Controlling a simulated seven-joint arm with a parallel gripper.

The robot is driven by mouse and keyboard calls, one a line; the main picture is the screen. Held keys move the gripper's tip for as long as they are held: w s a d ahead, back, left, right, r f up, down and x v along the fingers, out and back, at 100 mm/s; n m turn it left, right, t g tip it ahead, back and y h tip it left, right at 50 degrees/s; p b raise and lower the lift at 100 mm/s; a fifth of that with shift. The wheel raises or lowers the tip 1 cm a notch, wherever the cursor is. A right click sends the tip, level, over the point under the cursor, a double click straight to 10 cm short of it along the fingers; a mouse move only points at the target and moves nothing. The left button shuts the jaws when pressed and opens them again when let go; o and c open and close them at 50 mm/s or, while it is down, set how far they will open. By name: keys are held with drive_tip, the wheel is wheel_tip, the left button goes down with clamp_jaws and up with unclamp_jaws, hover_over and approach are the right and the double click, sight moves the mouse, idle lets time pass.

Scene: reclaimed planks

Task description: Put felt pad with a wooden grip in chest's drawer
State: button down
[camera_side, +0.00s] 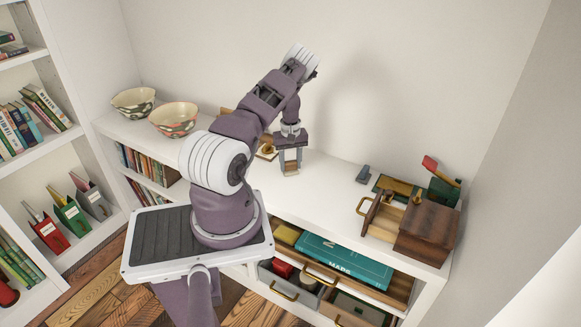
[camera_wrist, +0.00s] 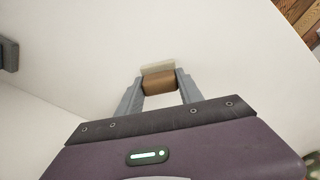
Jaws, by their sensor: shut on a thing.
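My gripper (camera_wrist: 159,88) is shut on the felt pad's brown wooden grip (camera_wrist: 159,84), with a pale strip of felt (camera_wrist: 157,68) along its far side. In the side view my gripper (camera_side: 290,168) holds the pad (camera_side: 291,168) over the middle of the white top; whether it touches the top I cannot tell. The brown wooden chest (camera_side: 427,232) stands at the right end. The drawer's inside is only partly visible.
A small dark grey object (camera_side: 363,174) lies between my gripper and the chest. A green container (camera_side: 443,188) with a red-ended item stands behind the chest. A brass-knobbed wooden piece (camera_side: 267,151) and patterned bowls (camera_side: 174,119) are left.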

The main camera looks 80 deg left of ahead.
wheel_tip(320, 180, up, 10)
drive_tip(key=shift+d, duration=0.1)
drive_tip(key=w+d+n, duration=0.2)
drive_tip(key=w+d, duration=0.5)
drive_tip(key=w, duration=0.2)
drive_tip(key=n, duration=0.7)
hover_over(383, 224)
wheel_tip(383, 224, down, 8)
drive_tip(key=shift+r, duration=0.2)
drive_tip(key=shift+f, duration=0.3)
drive_tip(key=shift+f, duration=0.1)
